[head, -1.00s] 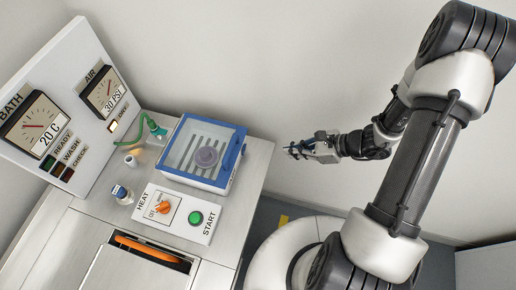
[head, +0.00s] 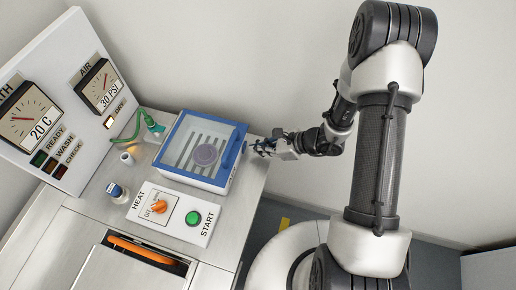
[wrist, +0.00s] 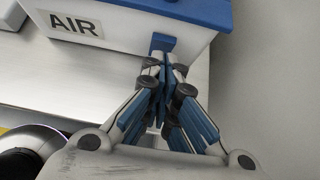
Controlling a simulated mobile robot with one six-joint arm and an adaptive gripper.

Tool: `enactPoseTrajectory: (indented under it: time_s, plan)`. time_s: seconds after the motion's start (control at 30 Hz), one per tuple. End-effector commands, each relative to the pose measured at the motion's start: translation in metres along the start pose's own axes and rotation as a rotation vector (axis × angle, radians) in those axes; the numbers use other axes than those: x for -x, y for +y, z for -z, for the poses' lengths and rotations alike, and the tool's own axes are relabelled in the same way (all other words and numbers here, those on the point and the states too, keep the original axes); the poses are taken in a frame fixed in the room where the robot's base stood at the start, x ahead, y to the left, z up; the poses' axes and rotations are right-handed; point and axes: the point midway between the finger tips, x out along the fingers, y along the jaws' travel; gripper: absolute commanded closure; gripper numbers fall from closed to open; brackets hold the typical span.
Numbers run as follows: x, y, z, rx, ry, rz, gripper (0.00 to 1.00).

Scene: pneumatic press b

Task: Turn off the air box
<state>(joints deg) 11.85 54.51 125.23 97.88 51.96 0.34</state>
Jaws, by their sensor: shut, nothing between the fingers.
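The air box (head: 176,172) is a white box with a blue-rimmed clear lid and a round grey-purple part inside. It stands at the back right of the metal bench in the head view. In the wrist view its white side (wrist: 122,36) carries an AIR label (wrist: 76,23) and a small blue tab (wrist: 163,42). My gripper (head: 258,147) is shut and empty, just right of the box. In the wrist view its fingertips (wrist: 164,70) are right by the blue tab and partly cover its lower end. I cannot tell if they touch.
A panel with a HEAT knob (head: 158,206) and a green START button (head: 193,218) lies in front of the box. A green hose (head: 125,138) and a blue-topped fitting (head: 116,191) are left of it. A gauge board (head: 82,58) stands at left. Right of the bench is open.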

Motion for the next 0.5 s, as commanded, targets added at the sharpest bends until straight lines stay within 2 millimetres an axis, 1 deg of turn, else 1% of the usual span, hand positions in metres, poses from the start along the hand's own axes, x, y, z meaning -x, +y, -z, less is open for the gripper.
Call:
enactPoseTrajectory:
  time_s: [0.1, 0.4, 0.47, 0.5]
  plan:
    - [-0.003, 0.0, -0.003, 0.0, 0.0, 0.0, 1.0]
    - [-0.003, 0.0, -0.004, 0.0, 0.0, 0.0, 1.0]
    - [-0.005, 0.0, -0.007, 0.003, -0.001, 0.0, 1.0]
    - [-0.007, 0.0, -0.012, 0.007, 0.004, -0.002, 1.0]
